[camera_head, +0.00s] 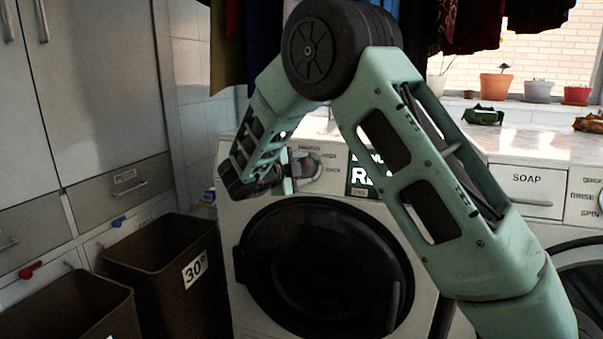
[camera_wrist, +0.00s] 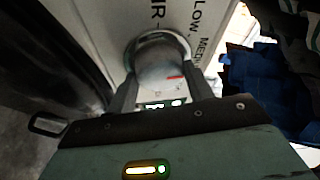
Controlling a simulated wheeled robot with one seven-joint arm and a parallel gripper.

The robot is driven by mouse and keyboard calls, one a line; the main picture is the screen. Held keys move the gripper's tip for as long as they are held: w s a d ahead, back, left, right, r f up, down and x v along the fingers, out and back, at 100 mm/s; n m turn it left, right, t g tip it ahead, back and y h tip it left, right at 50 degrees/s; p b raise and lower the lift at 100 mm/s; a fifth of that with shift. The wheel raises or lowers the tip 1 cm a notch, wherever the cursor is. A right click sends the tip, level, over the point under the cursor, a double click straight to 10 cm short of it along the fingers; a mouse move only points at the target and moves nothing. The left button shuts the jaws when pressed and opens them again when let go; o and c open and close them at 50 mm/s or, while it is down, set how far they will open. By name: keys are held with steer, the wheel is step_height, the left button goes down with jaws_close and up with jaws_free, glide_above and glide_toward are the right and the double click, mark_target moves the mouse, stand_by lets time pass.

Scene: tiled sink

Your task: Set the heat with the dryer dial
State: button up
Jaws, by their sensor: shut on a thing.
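The dryer (camera_head: 232,200) stands in the middle of the head view, its dark round door shut. Its heat dial (camera_head: 308,164) is on the upper front panel, partly behind my gripper (camera_head: 288,177). In the wrist view, the round grey dial (camera_wrist: 160,68) sits between the two fingers of my gripper (camera_wrist: 160,90), which is shut on it. A red mark on the dial lies toward the right of the picture. Labels for AIR, LOW and part of MEDIUM show on the panel around it; other labels are hidden or too small.
A lit display (camera_head: 365,176) right of the dial is partly covered by my arm. Brown bins (camera_head: 165,265) stand to the left. A washer with a SOAP drawer (camera_head: 527,190) is to the right. Clothes (camera_head: 232,45) hang above; flower pots (camera_head: 496,86) line the sill.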

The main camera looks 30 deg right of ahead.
steer(key=shift+m, duration=0.3)
steer(key=o, duration=1)
steer(key=shift+c, duration=0.2)
steer(key=shift+a, duration=0.1)
steer(key=p+v, duration=0.1)
steer(key=v, duration=1.6)
steer(key=shift+a+r, duration=0.1)
